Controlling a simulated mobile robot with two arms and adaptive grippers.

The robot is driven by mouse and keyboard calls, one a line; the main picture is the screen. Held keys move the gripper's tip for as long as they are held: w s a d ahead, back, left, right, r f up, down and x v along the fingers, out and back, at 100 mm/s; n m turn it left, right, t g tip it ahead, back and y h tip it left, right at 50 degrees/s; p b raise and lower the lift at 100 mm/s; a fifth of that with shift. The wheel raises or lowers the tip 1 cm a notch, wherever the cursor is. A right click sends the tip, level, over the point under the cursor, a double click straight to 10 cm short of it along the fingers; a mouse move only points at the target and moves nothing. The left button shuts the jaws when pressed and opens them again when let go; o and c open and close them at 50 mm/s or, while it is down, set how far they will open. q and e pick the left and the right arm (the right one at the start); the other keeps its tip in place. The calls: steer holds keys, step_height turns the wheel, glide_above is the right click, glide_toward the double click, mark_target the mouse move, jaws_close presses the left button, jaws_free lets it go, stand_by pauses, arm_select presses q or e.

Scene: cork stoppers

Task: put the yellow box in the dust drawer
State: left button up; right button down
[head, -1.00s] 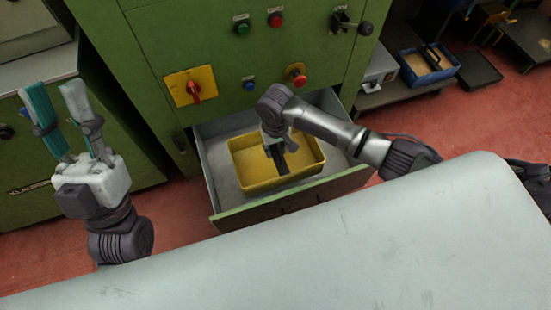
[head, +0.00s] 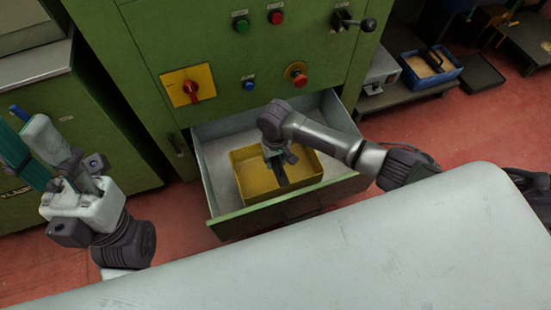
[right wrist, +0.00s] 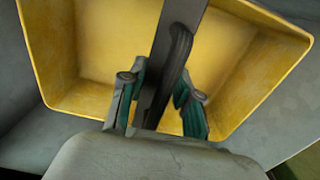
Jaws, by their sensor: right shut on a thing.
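The yellow box (head: 307,180) is an open tray with a dark bar handle across its middle. It is inside the open dust drawer (head: 215,165) of the green machine, near the front panel. I cannot tell whether it rests on the drawer floor. My right gripper (head: 279,172) reaches down into the box and is shut on the handle. In the right wrist view, the gripper's teal-padded fingers (right wrist: 159,88) stand either side of the handle (right wrist: 176,42), and the yellow box (right wrist: 90,50) looks empty. My left gripper (head: 27,138) is open and empty at the far left.
The green machine front carries a yellow-plated red switch (head: 190,87), buttons and a lever (head: 352,20) above the drawer. A pale table top (head: 350,250) fills the foreground. A blue crate (head: 428,66) stands at the upper right. Bare drawer floor shows left of and behind the box.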

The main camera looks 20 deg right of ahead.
steer(key=shift+f, duration=0.45)
steer(key=c, duration=0.8)
jaws_free()
